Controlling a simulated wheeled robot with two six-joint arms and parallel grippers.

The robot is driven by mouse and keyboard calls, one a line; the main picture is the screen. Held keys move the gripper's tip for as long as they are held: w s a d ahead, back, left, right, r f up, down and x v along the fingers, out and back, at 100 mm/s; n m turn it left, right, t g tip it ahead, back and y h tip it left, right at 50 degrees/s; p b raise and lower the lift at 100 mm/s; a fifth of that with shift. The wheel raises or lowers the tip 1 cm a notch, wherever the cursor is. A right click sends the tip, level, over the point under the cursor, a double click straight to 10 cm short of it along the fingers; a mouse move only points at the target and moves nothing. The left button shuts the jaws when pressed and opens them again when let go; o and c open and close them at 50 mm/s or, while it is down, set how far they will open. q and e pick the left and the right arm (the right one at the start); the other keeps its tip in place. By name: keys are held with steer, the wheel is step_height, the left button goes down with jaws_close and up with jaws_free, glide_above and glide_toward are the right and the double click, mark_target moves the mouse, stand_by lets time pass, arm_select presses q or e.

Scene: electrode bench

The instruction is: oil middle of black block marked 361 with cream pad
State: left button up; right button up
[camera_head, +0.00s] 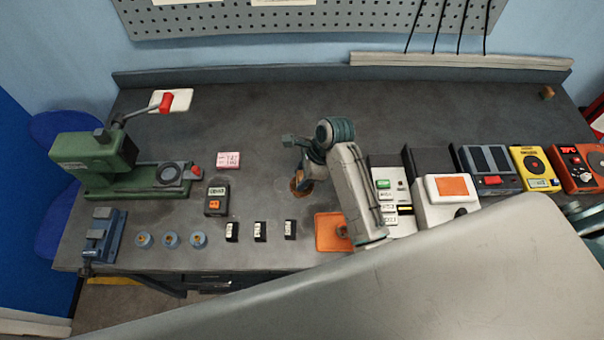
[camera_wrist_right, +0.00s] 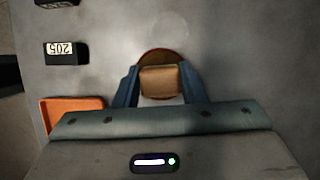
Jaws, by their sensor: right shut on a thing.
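Three small black blocks with white labels stand in a row near the front edge in the head view: a left one (camera_head: 232,231), a middle one (camera_head: 260,231) and a right one (camera_head: 290,229). Their numbers are too small to read there. The right wrist view shows a block marked 205 (camera_wrist_right: 66,52) and part of another black block (camera_wrist_right: 57,3), its label not readable. My right gripper (camera_wrist_right: 160,88) is shut on a tan, cream-like pad (camera_wrist_right: 160,81), with a round reddish-brown rim around or behind it. It is behind and slightly right of the blocks. My left gripper is not in view.
An orange tray (camera_head: 324,239) lies right of the blocks. Several round blue pieces (camera_head: 171,239) sit left of them. A black device (camera_head: 217,198) and a pink box (camera_head: 229,160) stand behind. Panels (camera_head: 447,202) crowd the right; a green machine (camera_head: 95,165) stands left. The back middle is clear.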

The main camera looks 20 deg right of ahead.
stand_by(0.5)
steer(key=shift+f, duration=0.55)
stand_by(1.0)
steer(key=shift+r, duration=3.55)
